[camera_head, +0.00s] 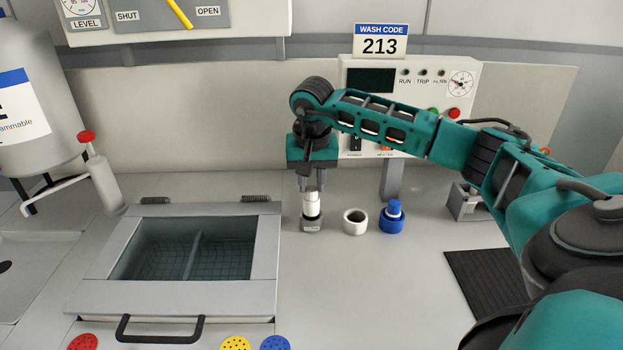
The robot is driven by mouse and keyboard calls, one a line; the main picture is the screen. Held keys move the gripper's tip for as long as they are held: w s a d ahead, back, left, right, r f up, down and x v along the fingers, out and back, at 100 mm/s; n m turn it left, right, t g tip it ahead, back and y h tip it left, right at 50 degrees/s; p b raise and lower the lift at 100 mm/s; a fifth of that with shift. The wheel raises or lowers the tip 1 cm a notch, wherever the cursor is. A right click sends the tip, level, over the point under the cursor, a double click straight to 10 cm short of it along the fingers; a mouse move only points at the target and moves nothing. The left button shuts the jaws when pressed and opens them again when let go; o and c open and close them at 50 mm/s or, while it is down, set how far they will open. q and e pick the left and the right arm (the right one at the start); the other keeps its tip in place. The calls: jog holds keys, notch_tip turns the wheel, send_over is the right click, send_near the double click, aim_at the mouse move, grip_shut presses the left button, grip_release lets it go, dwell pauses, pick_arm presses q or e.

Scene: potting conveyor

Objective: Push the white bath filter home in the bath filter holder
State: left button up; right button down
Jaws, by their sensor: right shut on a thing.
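My right gripper (312,189) points straight down in the middle of the view and is shut on the white bath filter (311,206). The filter is a small white cylinder, upright, with its lower end at the bath filter holder (311,226). The holder is a small grey block on the worktop, just right of the bath. How deep the filter sits in the holder cannot be told, as its lower end is hidden. My left gripper is not in view.
A white ring-shaped cup (355,221) and a blue cup (392,220) with a blue piece in it stand right of the holder. The lidded bath (270,260) lies left. A control panel (470,85) stands behind. A black mat (485,285) lies at right.

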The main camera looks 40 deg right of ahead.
aim_at(312, 191)
jog(key=shift+f+b, duration=1.1)
jog(key=shift+f, duration=0.75)
jog(key=c, duration=0.8)
grip_release()
jog(key=shift+r, duration=0.1)
jog(key=r, duration=0.4)
jog(key=s+a+r, duration=0.1)
jog(key=r, duration=0.3)
jog(key=s+r, duration=0.1)
jog(key=r, duration=0.3)
jog(key=shift+a+r+p, duration=0.3)
jog(key=shift+a, duration=0.05)
